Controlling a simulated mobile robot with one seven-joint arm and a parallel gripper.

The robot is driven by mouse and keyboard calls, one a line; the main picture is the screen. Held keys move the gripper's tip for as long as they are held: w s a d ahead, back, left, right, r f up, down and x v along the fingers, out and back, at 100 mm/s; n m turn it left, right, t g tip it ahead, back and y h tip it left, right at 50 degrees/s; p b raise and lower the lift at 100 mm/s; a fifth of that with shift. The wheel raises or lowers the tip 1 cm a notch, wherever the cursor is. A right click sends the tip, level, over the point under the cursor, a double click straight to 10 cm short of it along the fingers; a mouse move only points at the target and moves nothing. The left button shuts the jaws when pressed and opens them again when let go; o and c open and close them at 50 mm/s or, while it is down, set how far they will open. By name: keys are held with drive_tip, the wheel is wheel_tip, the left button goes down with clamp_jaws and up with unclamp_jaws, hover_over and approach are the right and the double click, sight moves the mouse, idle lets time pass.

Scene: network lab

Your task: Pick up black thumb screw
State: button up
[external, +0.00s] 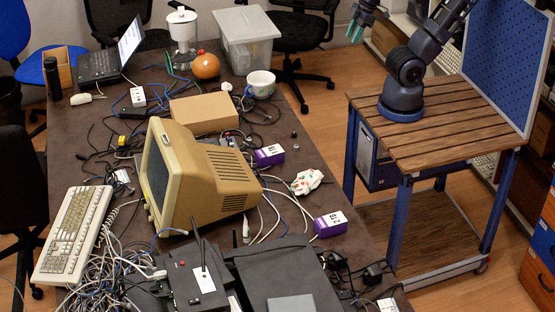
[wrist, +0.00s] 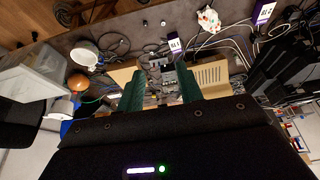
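Two tiny objects lie on the brown table near its right edge in the external view, a dark one (external: 294,133) and a paler one (external: 295,147). They also show near the top of the wrist view, as a dark one (wrist: 145,22) and a paler one (wrist: 163,23). The dark one may be the black thumb screw, but it is too small to be sure. My gripper (external: 362,20) is at the top of the external view, away from the table. In the wrist view my gripper (wrist: 161,90) has its two green fingers wide apart with nothing between them.
Purple-and-white boxes (external: 270,155) (external: 331,224) and a crumpled spotted white item (external: 307,181) lie near the small objects. A beige monitor (external: 222,178), cardboard box (external: 204,113), white mug (external: 261,84) and many cables crowd the table. Floor separates it from the wooden-topped cart (external: 436,143).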

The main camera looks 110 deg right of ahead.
drive_tip(key=shift+o, duration=0.2)
drive_tip(key=shift+o, duration=0.8)
